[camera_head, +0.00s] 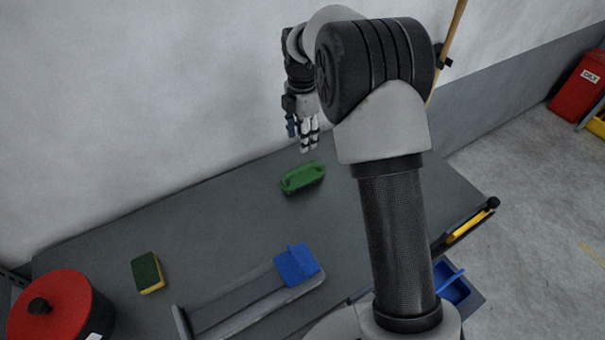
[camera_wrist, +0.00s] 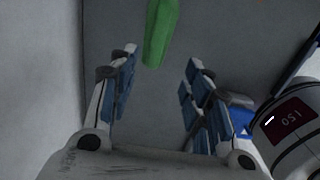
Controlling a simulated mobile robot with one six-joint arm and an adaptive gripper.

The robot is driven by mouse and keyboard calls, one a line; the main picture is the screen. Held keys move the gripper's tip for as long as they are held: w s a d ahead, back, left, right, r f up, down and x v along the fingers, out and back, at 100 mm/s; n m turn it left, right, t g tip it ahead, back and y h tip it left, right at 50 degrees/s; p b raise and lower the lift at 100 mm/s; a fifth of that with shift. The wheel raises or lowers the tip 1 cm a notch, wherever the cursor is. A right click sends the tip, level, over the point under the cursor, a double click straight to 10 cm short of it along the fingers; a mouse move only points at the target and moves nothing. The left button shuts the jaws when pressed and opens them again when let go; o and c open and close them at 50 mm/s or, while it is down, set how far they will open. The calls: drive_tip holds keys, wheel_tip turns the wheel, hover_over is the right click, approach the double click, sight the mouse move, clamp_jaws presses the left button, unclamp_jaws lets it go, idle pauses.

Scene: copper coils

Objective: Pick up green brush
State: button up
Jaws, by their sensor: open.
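The green brush (camera_head: 303,178) lies on the grey table (camera_head: 225,225) near the wall side. Part of it also shows at the top of the wrist view (camera_wrist: 160,30), cut off by the frame edge. My gripper (camera_head: 308,145) is above the table, just beyond the brush toward the wall in the head view, and apart from it. In the wrist view my gripper (camera_wrist: 160,60) is open, its two blue-padded fingers spread with nothing between them. The brush lies beyond the fingertips, between their lines.
A green and yellow sponge (camera_head: 147,272), a red-lidded pot (camera_head: 55,308) and a grey tray (camera_head: 225,318) with a blue brush (camera_head: 297,264) stand on the near part of the table. The wall (camera_head: 150,90) rises close behind my gripper. Table around the green brush is clear.

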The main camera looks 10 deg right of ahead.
sight(303, 166)
wheel_tip(303, 166, down, 10)
drive_tip(key=b, duration=0.2)
drive_tip(key=shift+r+b, duration=0.1)
drive_tip(key=shift+b, duration=0.25)
drive_tip(key=f, duration=0.1)
drive_tip(key=f+b, duration=0.1)
drive_tip(key=f, duration=0.1)
drive_tip(key=f+b, duration=0.1)
drive_tip(key=f, duration=0.1)
drive_tip(key=shift+w+d+f, duration=0.15)
drive_tip(key=shift+w+d, duration=0.1)
drive_tip(key=shift+w, duration=0.1)
drive_tip(key=shift+c, duration=0.6)
clamp_jaws()
